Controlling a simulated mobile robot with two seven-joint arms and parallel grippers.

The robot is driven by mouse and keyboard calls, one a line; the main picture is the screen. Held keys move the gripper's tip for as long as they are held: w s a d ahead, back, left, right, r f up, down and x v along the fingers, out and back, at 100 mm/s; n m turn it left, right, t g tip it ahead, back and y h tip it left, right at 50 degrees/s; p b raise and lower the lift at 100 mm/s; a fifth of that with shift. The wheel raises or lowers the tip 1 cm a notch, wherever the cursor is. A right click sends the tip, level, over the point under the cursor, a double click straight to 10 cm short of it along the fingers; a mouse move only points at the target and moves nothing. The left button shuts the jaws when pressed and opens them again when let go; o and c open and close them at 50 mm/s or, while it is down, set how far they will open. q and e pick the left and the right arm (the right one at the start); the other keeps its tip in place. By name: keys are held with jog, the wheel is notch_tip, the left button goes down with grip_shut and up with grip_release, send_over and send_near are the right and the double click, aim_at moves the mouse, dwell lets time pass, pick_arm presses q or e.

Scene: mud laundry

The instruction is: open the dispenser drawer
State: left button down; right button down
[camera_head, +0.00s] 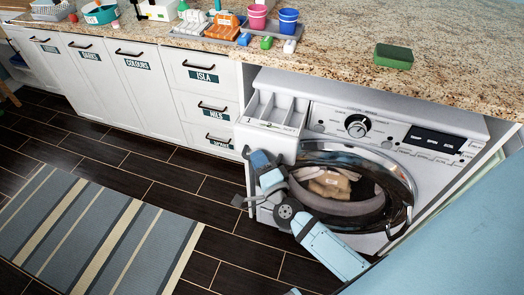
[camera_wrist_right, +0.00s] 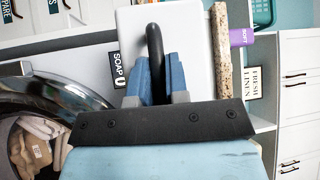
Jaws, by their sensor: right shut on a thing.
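The dispenser drawer (camera_head: 272,110) is the white drawer at the upper left of the washing machine (camera_head: 400,150). In the head view it stands pulled out, and its open compartments show from above. My right gripper (camera_head: 258,162) is in front of the drawer's front. In the right wrist view its two blue fingers (camera_wrist_right: 156,80) are shut on the black drawer handle (camera_wrist_right: 154,45), against the white front panel. The fingers hide the lower part of the handle. My left gripper is not in view.
The round washer door (camera_head: 405,190) is just right of my right gripper, with cloth (camera_head: 330,183) behind it. The granite counter (camera_head: 330,60) runs above, holding a green sponge (camera_head: 393,55) and cups. White drawers (camera_head: 205,105) are at left; the floor has a striped rug (camera_head: 90,235).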

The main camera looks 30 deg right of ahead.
jog(key=c, duration=1.1)
grip_release()
jog(key=shift+s+a+f+b, duration=0.15)
jog(key=shift+s+f+b, duration=0.2)
jog(key=shift+s, duration=1.95)
jog(key=shift+s+a+f+b, duration=0.25)
jog(key=shift+s+b, duration=0.1)
jog(key=shift+s, duration=1.9)
jog(key=shift+s+a+f+b, duration=0.1)
jog(key=shift+s+f+b, duration=0.25)
jog(key=shift+s, duration=1.95)
